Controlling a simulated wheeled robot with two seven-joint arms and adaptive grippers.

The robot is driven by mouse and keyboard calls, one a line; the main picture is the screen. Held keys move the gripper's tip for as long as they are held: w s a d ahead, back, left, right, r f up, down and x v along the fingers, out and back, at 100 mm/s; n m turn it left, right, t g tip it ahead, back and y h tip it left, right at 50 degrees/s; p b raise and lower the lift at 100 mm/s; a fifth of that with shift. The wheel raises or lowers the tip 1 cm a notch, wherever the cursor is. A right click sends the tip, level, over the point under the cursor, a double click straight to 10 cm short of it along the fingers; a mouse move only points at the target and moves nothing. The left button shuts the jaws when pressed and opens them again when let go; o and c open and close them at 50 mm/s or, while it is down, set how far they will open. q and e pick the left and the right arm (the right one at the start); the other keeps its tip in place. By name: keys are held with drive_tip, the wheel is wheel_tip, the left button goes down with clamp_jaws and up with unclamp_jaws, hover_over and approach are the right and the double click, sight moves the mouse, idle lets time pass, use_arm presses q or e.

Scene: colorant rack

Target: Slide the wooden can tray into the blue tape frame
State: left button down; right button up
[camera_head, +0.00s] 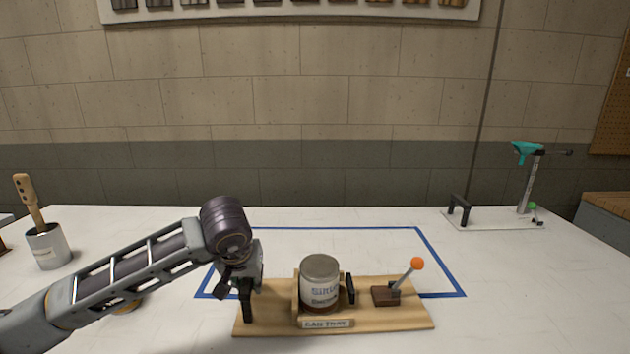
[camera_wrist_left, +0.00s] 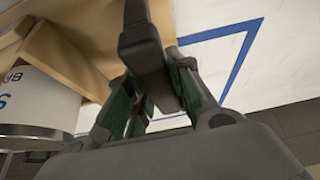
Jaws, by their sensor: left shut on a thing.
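The wooden can tray (camera_head: 283,325) lies on the white table, across the near line of the blue tape frame (camera_head: 440,263). Part of the tray is inside the frame and its front part sticks out toward me. It carries a labelled can (camera_head: 320,284) in a wooden holder. A black handle (camera_head: 247,302) stands at its left end. My left gripper (camera_head: 249,277) is shut on this handle. In the left wrist view, the green-padded fingers (camera_wrist_left: 152,98) close around the handle (camera_wrist_left: 143,45). My right gripper is not in view.
A lever with an orange knob (camera_head: 417,263) rises from the tray's right side. A metal pot with a wooden-handled tool (camera_head: 47,247) stands at far left. A teal-topped stand (camera_head: 527,150) is at back right. The table inside the frame behind the tray is clear.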

use_arm(q)
drive_tip(key=shift+w, duration=6.25)
